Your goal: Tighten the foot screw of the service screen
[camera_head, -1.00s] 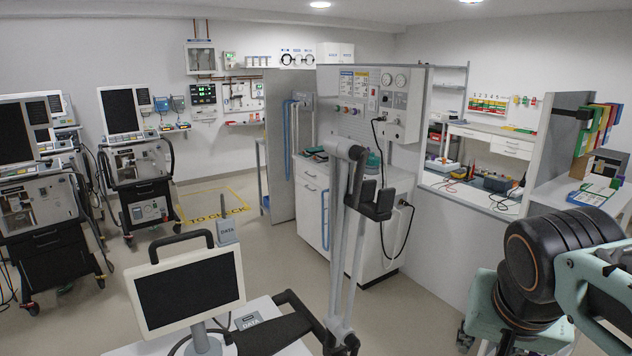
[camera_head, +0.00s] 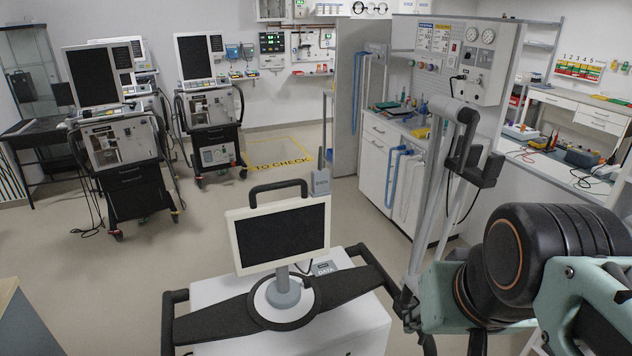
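The service screen (camera_head: 281,236) is a cream-framed panel with a dark display and a black carrying handle (camera_head: 279,187) on top. It stands on a short grey post on a round grey and white foot (camera_head: 282,297). The foot sits on the white-topped cart (camera_head: 350,317) with black rails, in the lower middle. I cannot make out a screw on the foot at this size. My arm, teal with black joints (camera_head: 545,245), fills the lower right, to the right of the cart. My gripper is outside the picture.
A jointed grey pole (camera_head: 430,190) with a black holder rises at the cart's right. Ventilators on trolleys (camera_head: 122,160) (camera_head: 209,118) stand at the back left. A workbench with a gauge panel (camera_head: 466,60) is at the right. The floor left of the cart is clear.

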